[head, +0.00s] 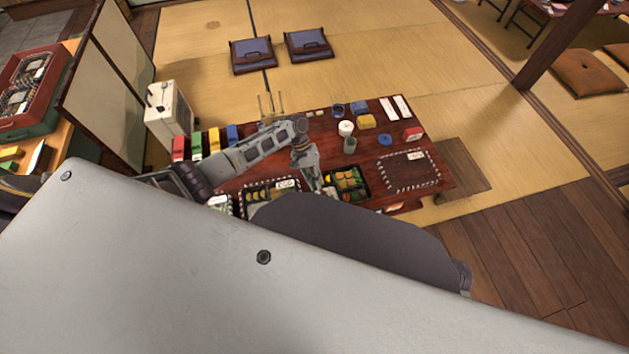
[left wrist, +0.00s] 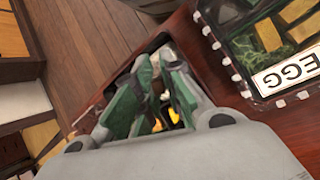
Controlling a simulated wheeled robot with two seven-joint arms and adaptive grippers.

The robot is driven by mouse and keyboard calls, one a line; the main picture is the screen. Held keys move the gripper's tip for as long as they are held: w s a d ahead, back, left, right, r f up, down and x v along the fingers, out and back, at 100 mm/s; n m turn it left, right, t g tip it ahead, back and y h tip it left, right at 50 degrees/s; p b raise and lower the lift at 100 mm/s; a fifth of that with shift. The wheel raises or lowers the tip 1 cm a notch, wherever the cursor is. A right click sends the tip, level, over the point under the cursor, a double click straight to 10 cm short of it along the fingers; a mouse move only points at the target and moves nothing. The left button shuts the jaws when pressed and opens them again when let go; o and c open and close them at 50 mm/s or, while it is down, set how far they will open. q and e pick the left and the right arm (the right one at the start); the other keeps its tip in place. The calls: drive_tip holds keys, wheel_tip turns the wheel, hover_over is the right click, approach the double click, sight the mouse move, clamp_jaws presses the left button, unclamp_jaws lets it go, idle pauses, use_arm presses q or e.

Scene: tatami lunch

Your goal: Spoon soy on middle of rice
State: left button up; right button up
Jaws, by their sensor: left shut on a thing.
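My left gripper (head: 318,184) reaches over the front of the red-brown low table (head: 305,133), between two lunch boxes. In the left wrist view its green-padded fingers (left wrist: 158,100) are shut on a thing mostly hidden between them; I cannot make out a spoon. Yellow shows beyond the fingers. The box with the EGG label (head: 255,199) is left of the gripper; it also shows in the left wrist view (left wrist: 228,62). An open dark box with green and orange food (head: 350,181) is right of it. I cannot make out the rice or the soy. My right gripper is not in view.
A white cup (head: 346,128), a grey-green cup (head: 350,145), a dark blue cup (head: 338,111), a yellow block (head: 366,121) and a blue round piece (head: 385,140) stand at the back. An empty outlined place (head: 410,172) is at right. My body hides the front.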

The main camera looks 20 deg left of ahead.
use_arm(q)
drive_tip(key=shift+w+d, duration=0.2)
drive_tip(key=shift+d, duration=0.05)
drive_tip(key=shift+w+d, duration=0.4)
drive_tip(key=shift+d, duration=0.15)
idle(0.4)
drive_tip(key=shift+w+d+b, duration=0.2)
drive_tip(key=shift+d+b, duration=0.05)
drive_tip(key=shift+b, duration=0.15)
drive_tip(key=shift+w+d+b, duration=0.35)
drive_tip(key=shift+w+d, duration=0.1)
drive_tip(key=shift+d, duration=0.25)
idle(0.4)
wheel_tip(320, 180, up, 7)
drive_tip(key=p, duration=0.7)
drive_tip(key=shift+p, duration=0.3)
idle(0.3)
drive_tip(key=shift+w, duration=0.15)
